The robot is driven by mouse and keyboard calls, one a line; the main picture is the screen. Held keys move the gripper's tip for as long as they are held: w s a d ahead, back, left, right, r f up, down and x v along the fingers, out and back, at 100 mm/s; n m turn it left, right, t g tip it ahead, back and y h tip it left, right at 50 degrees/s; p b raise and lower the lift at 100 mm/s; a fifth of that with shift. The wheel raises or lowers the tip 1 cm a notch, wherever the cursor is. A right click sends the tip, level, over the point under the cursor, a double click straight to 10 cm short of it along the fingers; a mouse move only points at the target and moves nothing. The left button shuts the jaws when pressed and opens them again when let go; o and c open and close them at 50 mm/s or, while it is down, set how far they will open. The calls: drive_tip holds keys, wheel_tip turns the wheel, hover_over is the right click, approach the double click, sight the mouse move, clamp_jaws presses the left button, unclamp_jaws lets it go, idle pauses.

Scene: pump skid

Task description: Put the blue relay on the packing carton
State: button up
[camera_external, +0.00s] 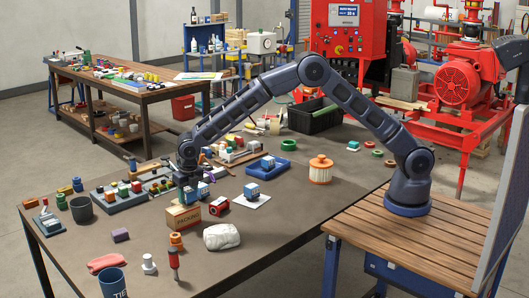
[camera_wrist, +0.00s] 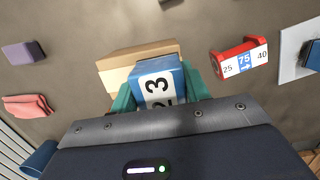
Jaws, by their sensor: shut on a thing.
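The blue relay (camera_wrist: 170,77), a blue block with a white face and large black digits, is between the teal fingers of my gripper (camera_wrist: 158,92) in the wrist view. My gripper is shut on it. The packing carton (camera_wrist: 122,62), a tan box, is partly hidden behind the relay. In the external view the carton (camera_external: 183,218) stands on the table, with my gripper (camera_external: 188,192) just above it. I cannot tell whether the relay touches the carton top.
A red block with number labels (camera_wrist: 240,59) lies right of the carton. A blue-and-white block (camera_external: 253,189) sits on a white pad. A white bundle (camera_external: 221,237), an orange part (camera_external: 176,241) and a red-handled tool (camera_external: 173,262) are near the carton. A purple block (camera_external: 120,235) lies left.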

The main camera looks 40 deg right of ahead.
sight(190, 190)
drive_tip(key=o, duration=1.1)
drive_tip(key=shift+f, duration=0.15)
drive_tip(key=shift+c, duration=0.2)
drive_tip(key=r, duration=0.4)
drive_tip(key=s+r, duration=0.1)
drive_tip(key=r, duration=0.7)
drive_tip(key=shift+s+r, duration=0.1)
drive_tip(key=shift+s, duration=0.3)
drive_tip(key=shift+d, duration=0.1)
